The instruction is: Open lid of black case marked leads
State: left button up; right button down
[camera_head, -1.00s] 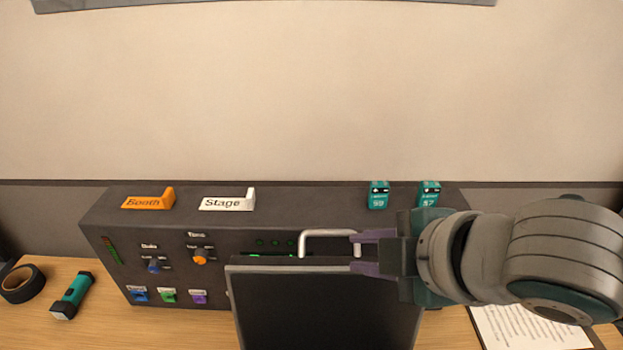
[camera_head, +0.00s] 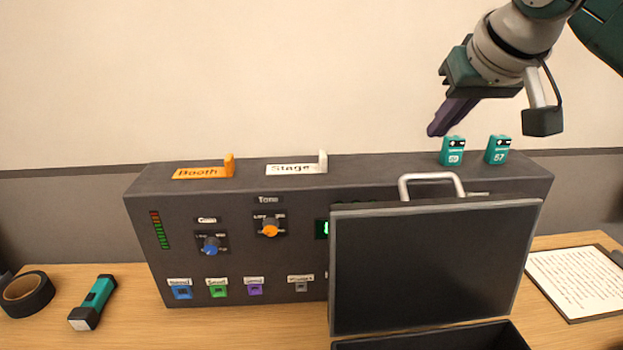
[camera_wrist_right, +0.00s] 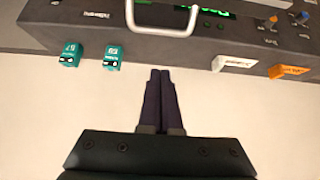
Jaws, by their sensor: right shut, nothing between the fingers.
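The black case's lid (camera_head: 432,265) stands raised in front of the console, its dark inner face toward me. The case's lower part (camera_head: 440,341) shows at the bottom edge, cut off by the frame. A silver handle (camera_head: 431,183) rises at the lid's top edge; it also shows in the right wrist view (camera_wrist_right: 160,32). My right gripper (camera_head: 437,131) is above and behind the lid, clear of the handle, with its purple fingers together and empty. In the right wrist view the shut fingers (camera_wrist_right: 161,75) point toward the handle without touching it. No "leads" marking is visible.
A grey console (camera_head: 190,240) with knobs and coloured buttons stands behind the lid. An orange Booth sign (camera_head: 203,172), a white Stage sign (camera_head: 294,168) and two teal packs (camera_head: 452,151) (camera_head: 497,150) sit on top. A flashlight (camera_head: 94,303), tape roll (camera_head: 27,293) and clipboard (camera_head: 577,282) lie on the table.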

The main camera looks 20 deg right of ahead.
jog(key=d+x, duration=0.1)
jog(key=x, duration=0.9)
pick_arm(q)
jog(key=shift+d+r+p, duration=0.2)
jog(key=shift+r+p, duration=0.45)
jog(key=shift+p, duration=0.05)
jog(key=shift+d+r+p, duration=0.2)
jog(key=shift+r+p, duration=0.4)
jog(key=shift+p, duration=0.05)
pick_arm(e)
jog(key=shift+s+a, duration=0.25)
jog(key=shift+s, duration=0.45)
jog(key=shift+s+a, duration=0.2)
jog(key=shift+s, duration=0.5)
jog(key=shift+s+a, duration=0.25)
jog(key=shift+s, duration=0.45)
